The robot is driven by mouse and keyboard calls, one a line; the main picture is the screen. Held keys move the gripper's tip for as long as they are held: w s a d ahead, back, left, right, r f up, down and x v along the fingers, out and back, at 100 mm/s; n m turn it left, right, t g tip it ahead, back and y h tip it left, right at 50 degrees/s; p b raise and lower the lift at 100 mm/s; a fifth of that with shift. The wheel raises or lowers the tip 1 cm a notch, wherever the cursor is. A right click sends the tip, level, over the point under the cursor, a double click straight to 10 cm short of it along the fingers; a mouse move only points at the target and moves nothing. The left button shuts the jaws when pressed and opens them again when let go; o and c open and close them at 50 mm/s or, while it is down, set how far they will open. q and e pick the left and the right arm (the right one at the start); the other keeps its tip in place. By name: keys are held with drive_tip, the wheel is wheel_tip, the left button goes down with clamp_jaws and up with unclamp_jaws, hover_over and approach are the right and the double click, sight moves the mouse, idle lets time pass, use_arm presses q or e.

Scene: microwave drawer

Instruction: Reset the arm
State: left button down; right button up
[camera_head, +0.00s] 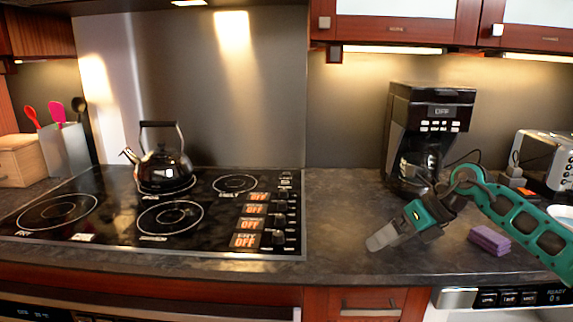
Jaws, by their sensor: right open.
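My right gripper (383,236) hangs over the dark countertop in front of the coffee maker (427,140). Its arm is green and comes in from the right edge. The gripper points down and to the left. It is open, and I see nothing held in it. It is to the left of a purple sponge (489,240) and to the right of the stove. My left gripper is not in view. The microwave drawer (515,297) shows only its top strip, with buttons and a display, at the bottom right.
A black kettle (164,167) stands on the black cooktop (100,225) to the left. A toaster (545,160) stands at the right. A utensil holder (65,150) and a wooden box (20,160) are at the far left. The counter (335,225) between cooktop and gripper is bare.

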drive_tip(key=s+a+r+m+t+y, duration=0.2)
drive_tip(key=a+r+m+t+y, duration=0.15)
drive_tip(key=a, duration=0.45)
drive_tip(key=s+a+r+m+t+y, duration=0.2)
drive_tip(key=a+m+t+y, duration=0.3)
drive_tip(key=a, duration=0.3)
drive_tip(key=s+d+f+m+t+h, duration=0.1)
drive_tip(key=s+d+f+m+h, duration=0.55)
drive_tip(key=m, duration=0.75)
drive_tip(key=s+d+f+m+h, duration=0.4)
drive_tip(key=d+f+m+h, duration=0.2)
drive_tip(key=f+m+h, duration=0.5)
drive_tip(key=s+f+m+g+y, duration=0.1)
drive_tip(key=s+f+m+g, duration=0.15)
drive_tip(key=s, duration=0.45)
drive_tip(key=s+f+m+g, duration=0.1)
drive_tip(key=s+m+g, duration=0.1)
drive_tip(key=s+g, duration=0.35)
drive_tip(key=s+f+m+g+y, duration=0.1)
drive_tip(key=s+f+m+g, duration=0.1)
drive_tip(key=s, duration=0.6)
drive_tip(key=w+a+f+t+y, duration=0.2)
drive_tip(key=w+a+f+t, duration=0.1)
drive_tip(key=w+f+t, duration=0.4)
wheel_tip(320, 180, down, 2)
drive_tip(key=shift+a+f+n, duration=0.15)
drive_tip(key=shift+a+n, duration=0.1)
drive_tip(key=shift+n, duration=0.05)
